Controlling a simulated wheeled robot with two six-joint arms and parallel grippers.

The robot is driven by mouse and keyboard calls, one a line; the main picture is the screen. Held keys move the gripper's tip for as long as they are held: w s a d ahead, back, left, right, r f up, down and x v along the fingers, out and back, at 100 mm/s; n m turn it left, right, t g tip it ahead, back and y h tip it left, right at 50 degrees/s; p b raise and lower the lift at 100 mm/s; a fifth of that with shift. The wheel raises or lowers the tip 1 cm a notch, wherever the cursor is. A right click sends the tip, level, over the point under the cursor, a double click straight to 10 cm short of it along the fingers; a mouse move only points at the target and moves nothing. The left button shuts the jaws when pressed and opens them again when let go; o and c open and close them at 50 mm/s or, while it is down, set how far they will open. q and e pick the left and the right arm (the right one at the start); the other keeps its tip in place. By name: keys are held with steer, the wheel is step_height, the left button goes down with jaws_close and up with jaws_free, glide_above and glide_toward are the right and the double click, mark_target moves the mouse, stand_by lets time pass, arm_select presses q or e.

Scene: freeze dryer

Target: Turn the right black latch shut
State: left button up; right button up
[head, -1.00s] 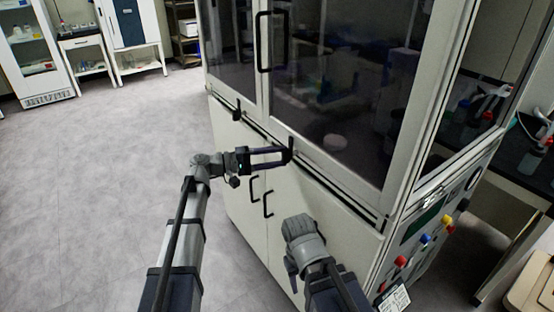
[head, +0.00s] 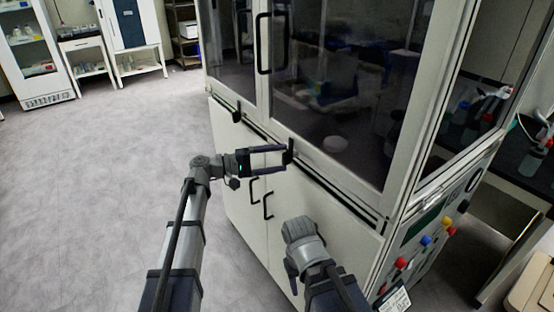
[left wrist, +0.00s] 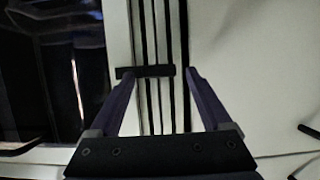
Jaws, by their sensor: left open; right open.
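The right black latch (head: 289,152) sits on the sill below the large glass door of the white cabinet. It stands upright in the head view. In the left wrist view it is a short dark bar (left wrist: 148,71) lying across the black seal lines. My left gripper (head: 286,160) is open at this latch, its fingertips on either side of part of it. In the left wrist view the latch's left end reaches the left fingertip, and its right end stops short of the right one. Contact cannot be told.
A second black latch (head: 236,112) is farther left on the same sill. Black door handles (head: 268,205) stick out from the lower cupboard below my left gripper. A tall handle (head: 263,43) is on the glass door. Open floor (head: 110,160) lies to the left.

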arm_select(q)
steer(key=v, duration=0.7)
steer(key=shift+a, duration=0.35)
steer(key=shift+s, duration=0.1)
